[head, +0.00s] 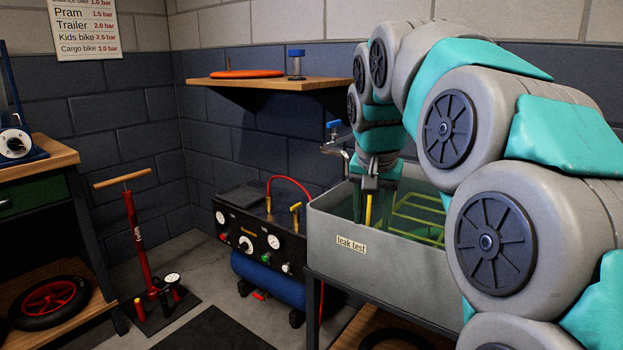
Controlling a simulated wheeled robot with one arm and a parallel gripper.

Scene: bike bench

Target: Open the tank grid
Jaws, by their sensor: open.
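The tank (335,232) is a grey open-topped box labelled "leak test", on a dark frame at the centre right. The grid (418,213) is a yellow-green wire frame inside it, below the rim. Its left part is hidden behind my gripper, and my arm covers the tank's right end. My gripper (370,208) points down into the tank at its left half. A yellow upright piece (368,210) shows between the fingers, which are open around or in front of it; I cannot tell whether they touch it.
A tap (334,126) with a blue handle stands behind the tank. A wooden shelf (262,82) hangs above. A compressor (265,240) with a red hose is left of the tank. A red floor pump (137,235) and workbench (50,155) stand further left.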

